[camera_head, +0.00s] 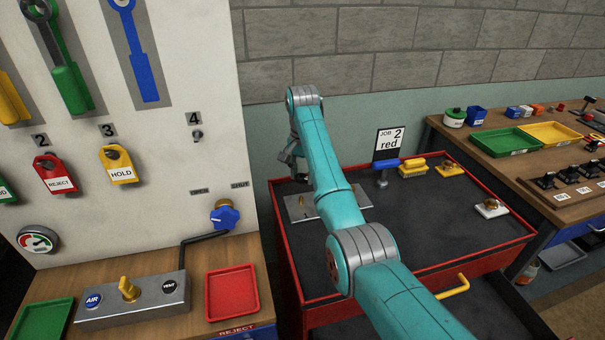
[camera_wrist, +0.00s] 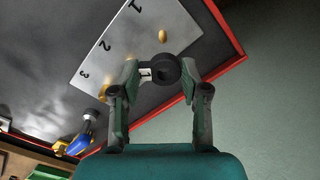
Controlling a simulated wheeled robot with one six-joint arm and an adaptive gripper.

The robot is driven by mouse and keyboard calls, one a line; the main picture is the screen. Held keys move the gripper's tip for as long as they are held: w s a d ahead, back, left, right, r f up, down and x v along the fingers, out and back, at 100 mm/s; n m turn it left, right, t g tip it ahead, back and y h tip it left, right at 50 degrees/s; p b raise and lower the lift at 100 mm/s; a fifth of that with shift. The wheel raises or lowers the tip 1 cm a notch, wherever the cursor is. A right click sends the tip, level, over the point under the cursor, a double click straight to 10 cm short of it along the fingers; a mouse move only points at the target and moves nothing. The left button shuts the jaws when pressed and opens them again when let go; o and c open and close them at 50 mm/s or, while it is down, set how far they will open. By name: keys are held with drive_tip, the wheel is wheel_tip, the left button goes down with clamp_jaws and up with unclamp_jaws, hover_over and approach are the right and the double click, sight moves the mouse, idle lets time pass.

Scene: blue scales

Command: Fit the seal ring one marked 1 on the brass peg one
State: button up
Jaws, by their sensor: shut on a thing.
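The grey plate (camera_wrist: 150,22) lies beyond the ring, marked 1, 2 and 3. The brass peg one (camera_wrist: 162,36) stands on it near the 1, just above the ring in the wrist view. The ring is apart from this peg. Another brass peg (camera_wrist: 102,92) shows near the 3. In the head view, my gripper (camera_head: 291,158) is above the plate (camera_head: 345,200), partly hidden by my arm.
The plate is on a red-edged cart (camera_head: 450,233). A "JOB 2 red" sign (camera_head: 389,143), a blue-handled tool (camera_head: 385,164) and yellow items (camera_head: 413,169) stand to its right. The tool wall (camera_head: 170,150) is close on the left, and a workbench (camera_head: 480,150) is at the right.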

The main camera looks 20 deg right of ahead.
drive_tip(key=shift+f, duration=2.45)
drive_tip(key=shift+f, duration=2.15)
idle(0.4)
drive_tip(key=o, duration=0.9)
drive_tip(key=shift+c, duration=0.2)
